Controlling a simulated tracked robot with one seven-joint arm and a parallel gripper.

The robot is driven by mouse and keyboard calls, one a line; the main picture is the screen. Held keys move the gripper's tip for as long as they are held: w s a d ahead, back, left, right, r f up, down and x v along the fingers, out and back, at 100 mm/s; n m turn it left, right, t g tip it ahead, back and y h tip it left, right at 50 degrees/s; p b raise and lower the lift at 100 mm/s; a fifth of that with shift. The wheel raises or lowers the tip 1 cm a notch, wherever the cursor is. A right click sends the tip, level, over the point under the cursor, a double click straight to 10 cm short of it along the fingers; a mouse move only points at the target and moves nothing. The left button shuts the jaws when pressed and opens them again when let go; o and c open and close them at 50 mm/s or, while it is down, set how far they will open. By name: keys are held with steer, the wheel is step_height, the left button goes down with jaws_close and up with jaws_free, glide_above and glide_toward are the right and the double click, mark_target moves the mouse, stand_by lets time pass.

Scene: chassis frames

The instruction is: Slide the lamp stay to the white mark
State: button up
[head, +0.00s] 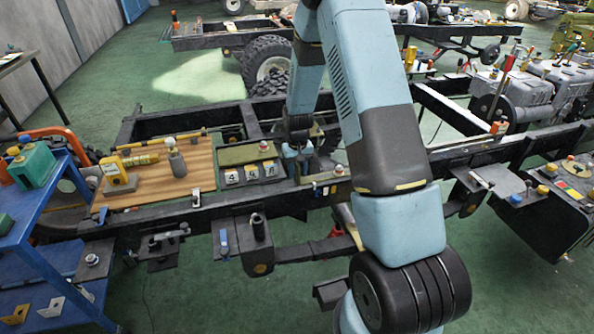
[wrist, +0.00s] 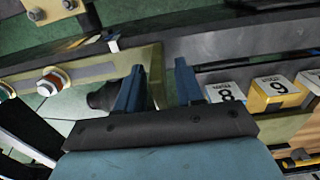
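My gripper (wrist: 158,88) has its two blue fingers well apart in the wrist view. An olive-yellow upright plate (wrist: 156,76), which looks like part of the lamp stay, shows between them, close to the left finger, with a gap to the right one. I cannot tell whether it touches the left finger. A small white mark (wrist: 113,46) shows to the left, beside a dark stripe near the yellowish strip. In the head view my gripper (head: 301,158) is low over the chassis frame, right of the numbered blocks; my arm hides part of that spot.
Numbered white blocks (wrist: 225,93) sit right of my fingers. The head view shows a wooden board (head: 196,178) with a grey bottle-like piece (head: 176,160) and a yellow block (head: 117,174). A blue cart (head: 40,235) stands at left. Bolts (wrist: 52,82) stick up left of my gripper.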

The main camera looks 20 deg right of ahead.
jaws_close()
stand_by(0.5)
